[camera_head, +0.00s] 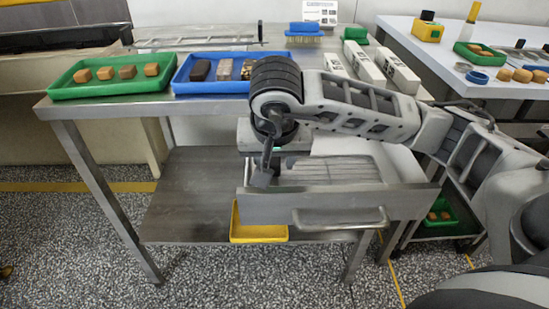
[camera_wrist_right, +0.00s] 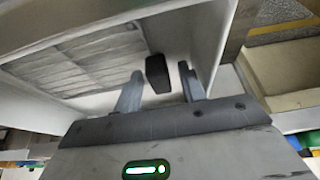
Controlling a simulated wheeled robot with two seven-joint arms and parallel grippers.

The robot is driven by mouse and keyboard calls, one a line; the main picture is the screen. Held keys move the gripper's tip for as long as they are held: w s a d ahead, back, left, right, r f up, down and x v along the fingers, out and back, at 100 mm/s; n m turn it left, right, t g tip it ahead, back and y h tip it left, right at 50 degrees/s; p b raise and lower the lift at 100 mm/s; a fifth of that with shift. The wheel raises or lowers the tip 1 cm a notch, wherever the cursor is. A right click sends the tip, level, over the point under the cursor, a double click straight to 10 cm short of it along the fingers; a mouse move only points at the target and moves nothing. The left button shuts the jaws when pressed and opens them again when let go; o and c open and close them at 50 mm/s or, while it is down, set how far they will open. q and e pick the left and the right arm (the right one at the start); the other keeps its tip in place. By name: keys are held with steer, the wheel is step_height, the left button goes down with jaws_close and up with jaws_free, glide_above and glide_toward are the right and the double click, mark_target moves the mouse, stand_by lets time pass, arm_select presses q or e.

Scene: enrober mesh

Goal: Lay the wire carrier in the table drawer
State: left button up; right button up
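The table drawer (camera_head: 225,205) is pulled open below the tabletop. The wire carrier (camera_head: 335,170), a grey mesh of thin wires, lies inside it and looks flat. It also shows in the right wrist view (camera_wrist_right: 85,62), between the drawer walls. My right gripper (camera_head: 262,172) points down at the drawer's left end. In the right wrist view my right gripper (camera_wrist_right: 160,88) has its fingers spread. A dark block (camera_wrist_right: 157,73), perhaps the carrier's grip, shows between them with gaps on both sides. My forearm hides part of the tabletop. My left gripper is not in view.
A green tray (camera_head: 75,92) and a blue tray (camera_head: 183,84) with small blocks stand on the tabletop. A wire rack (camera_head: 190,43) lies behind them. A yellow tray (camera_head: 260,235) sits on the lower shelf. White boxes (camera_head: 395,72) stand at the right.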

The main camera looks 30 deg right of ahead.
steer(key=shift+a+r+p, duration=0.1)
steer(key=shift+r+p, duration=0.2)
steer(key=shift+r, duration=0.2)
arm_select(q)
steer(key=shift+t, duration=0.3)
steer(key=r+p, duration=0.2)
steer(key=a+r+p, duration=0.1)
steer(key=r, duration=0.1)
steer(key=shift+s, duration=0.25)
arm_select(e)
steer(key=v, duration=1.1)
steer(key=shift+s, duration=0.2)
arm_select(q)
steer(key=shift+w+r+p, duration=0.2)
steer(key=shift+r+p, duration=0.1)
arm_select(e)
steer(key=shift+r, duration=0.1)
